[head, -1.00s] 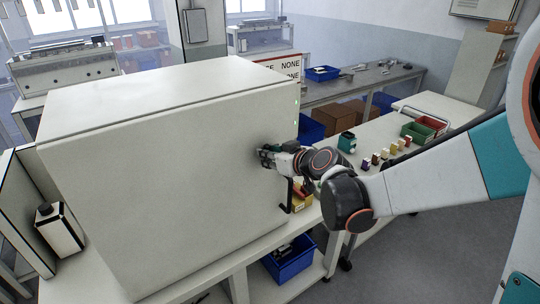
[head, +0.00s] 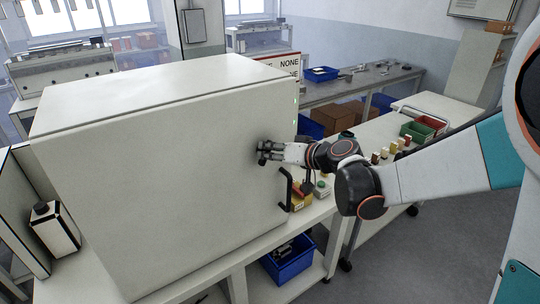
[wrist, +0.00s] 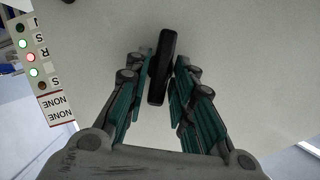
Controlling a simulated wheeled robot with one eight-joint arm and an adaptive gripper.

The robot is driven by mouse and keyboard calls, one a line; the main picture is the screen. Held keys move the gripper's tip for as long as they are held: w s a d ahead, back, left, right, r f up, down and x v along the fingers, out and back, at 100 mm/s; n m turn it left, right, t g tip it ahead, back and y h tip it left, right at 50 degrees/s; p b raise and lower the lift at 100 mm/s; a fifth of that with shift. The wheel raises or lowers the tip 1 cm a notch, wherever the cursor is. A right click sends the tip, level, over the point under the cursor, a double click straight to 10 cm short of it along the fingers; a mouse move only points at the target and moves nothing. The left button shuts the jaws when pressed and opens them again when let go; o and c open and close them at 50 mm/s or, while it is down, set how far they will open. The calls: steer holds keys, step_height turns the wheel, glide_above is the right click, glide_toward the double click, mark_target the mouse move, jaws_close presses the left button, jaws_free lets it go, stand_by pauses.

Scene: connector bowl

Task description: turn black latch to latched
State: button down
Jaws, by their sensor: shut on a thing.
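The black latch (wrist: 162,65) is a dark bar on the pale front face of a large white cabinet (head: 160,185). In the wrist view it stands nearly upright, tilted slightly, between the fingertips. My gripper (wrist: 162,82) is shut on the latch, with one teal-and-grey finger on each side of it. In the head view my gripper (head: 268,152) is at the right part of the cabinet's front face, and its fingers mostly hide the latch.
A black handle (head: 285,188) sticks out from the cabinet just below my gripper. A sign with lights (wrist: 38,62) shows left in the wrist view.

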steer(key=shift+w+d+f+m+y+b, duration=0.1)
steer(key=shift+f+m+y+b, duration=0.15)
steer(key=shift+m+y+b, duration=1.05)
steer(key=shift+d+f+m+y+b, duration=0.1)
steer(key=shift+f+m+y+b, duration=0.3)
steer(key=shift+m+b, duration=1.1)
steer(key=shift+w+d+f+m+y+b, duration=0.15)
steer(key=shift+m+y+b, duration=0.65)
steer(key=shift+m, duration=1.2)
steer(key=shift+s, duration=0.1)
steer(key=c, duration=1.7)
jaws_free()
steer(key=shift+a, duration=0.1)
steer(key=shift+o, duration=0.7)
steer(key=shift+a+r, duration=0.1)
steer(key=shift+a, duration=0.15)
steer(key=v, duration=1.2)
steer(key=shift+d, duration=0.2)
